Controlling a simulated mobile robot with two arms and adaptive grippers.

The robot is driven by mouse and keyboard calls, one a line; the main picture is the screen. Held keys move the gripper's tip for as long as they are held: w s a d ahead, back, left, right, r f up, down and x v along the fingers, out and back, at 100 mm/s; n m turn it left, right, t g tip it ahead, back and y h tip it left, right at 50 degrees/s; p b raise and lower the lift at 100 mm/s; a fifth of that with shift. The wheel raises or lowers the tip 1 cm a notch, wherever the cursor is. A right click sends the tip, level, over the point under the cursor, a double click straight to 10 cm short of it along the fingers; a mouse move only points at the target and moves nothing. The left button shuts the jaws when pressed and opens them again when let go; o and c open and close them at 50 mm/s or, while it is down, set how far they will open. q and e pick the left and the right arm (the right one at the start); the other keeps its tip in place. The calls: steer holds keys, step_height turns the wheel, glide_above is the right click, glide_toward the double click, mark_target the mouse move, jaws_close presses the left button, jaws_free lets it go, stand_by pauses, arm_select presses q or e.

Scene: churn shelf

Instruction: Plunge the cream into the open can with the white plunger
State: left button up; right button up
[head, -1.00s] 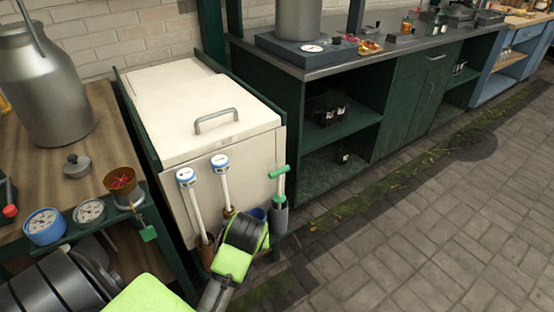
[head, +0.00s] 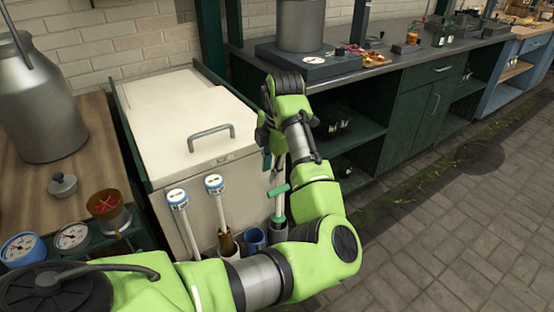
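Two white-shafted tools, one on the left (head: 185,222) and one on the right (head: 220,208), stand in holders before the cream-coloured chest, with round blue-and-white heads up. A green T-handled tool (head: 278,191) stands to their right, partly behind my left arm. I cannot tell which tool is the white plunger. My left gripper (head: 267,155) hangs by the chest's right front corner, above the green handle; its fingers are mostly hidden. My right gripper is out of view.
The cream-coloured chest (head: 180,115) has a grey handle. A small grey lid (head: 62,186), a copper-coloured pot (head: 108,208) and round gauges (head: 72,236) are on or by the bench. A dark green counter (head: 405,62) runs along the wall. The paved floor at right is clear.

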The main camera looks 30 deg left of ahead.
mark_target(271, 192)
arm_select(q)
steer(key=shift+n, duration=0.3)
steer(key=x, duration=0.4)
steer(key=b+x, duration=0.1)
steer(key=x, duration=0.3)
steer(key=w+b+x, duration=0.1)
steer(key=x, duration=0.3)
steer(key=shift+d+f, duration=0.25)
steer(key=shift+f, duration=0.05)
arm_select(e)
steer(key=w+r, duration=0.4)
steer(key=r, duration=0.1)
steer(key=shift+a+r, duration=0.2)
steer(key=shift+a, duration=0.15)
